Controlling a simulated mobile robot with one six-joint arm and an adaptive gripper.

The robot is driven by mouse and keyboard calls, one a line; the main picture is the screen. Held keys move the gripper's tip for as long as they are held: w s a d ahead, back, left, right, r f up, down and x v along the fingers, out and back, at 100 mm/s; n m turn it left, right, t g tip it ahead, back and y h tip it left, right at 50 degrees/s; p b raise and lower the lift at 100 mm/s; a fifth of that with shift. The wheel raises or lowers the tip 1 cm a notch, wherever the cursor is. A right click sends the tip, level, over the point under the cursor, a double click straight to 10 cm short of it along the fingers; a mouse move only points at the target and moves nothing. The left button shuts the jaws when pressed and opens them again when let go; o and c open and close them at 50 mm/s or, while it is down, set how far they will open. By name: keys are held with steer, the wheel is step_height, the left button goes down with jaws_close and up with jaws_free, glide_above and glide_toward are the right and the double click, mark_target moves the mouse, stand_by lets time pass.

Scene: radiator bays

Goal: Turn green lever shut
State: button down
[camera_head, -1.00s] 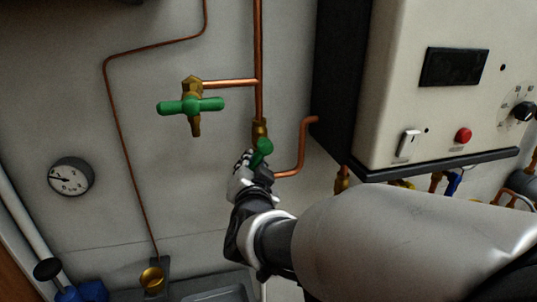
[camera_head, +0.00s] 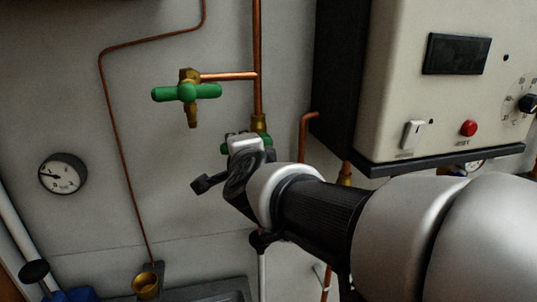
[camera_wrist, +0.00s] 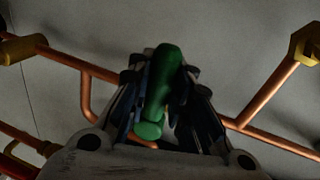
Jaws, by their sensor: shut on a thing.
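The green lever (camera_wrist: 163,85) sits between the two fingers of my gripper (camera_wrist: 160,75) in the wrist view, and the fingers are shut on it. Its rounded end points up in that view. In the head view, my gripper (camera_head: 244,146) is at the brass valve (camera_head: 259,123) on the vertical copper pipe (camera_head: 257,60). It hides most of the lever; green shows to either side of the gripper, across the pipe. The valve body behind the hand is mostly hidden.
A brass tap with a green T-handle (camera_head: 187,92) stands up and left. The white boiler (camera_head: 450,110) is close on the right. A thin copper pipe (camera_head: 118,150) and a round gauge (camera_head: 62,174) are at left.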

steer(key=shift+r+m, duration=0.1)
steer(key=shift+m, duration=0.3)
steer(key=shift+r, duration=0.1)
steer(key=c, duration=1.4)
jaws_free()
steer(key=shift+s+r, duration=0.1)
steer(key=shift+c, duration=0.2)
steer(key=v, duration=1.2)
steer(key=shift+d, duration=0.15)
steer(key=shift+y, duration=0.3)
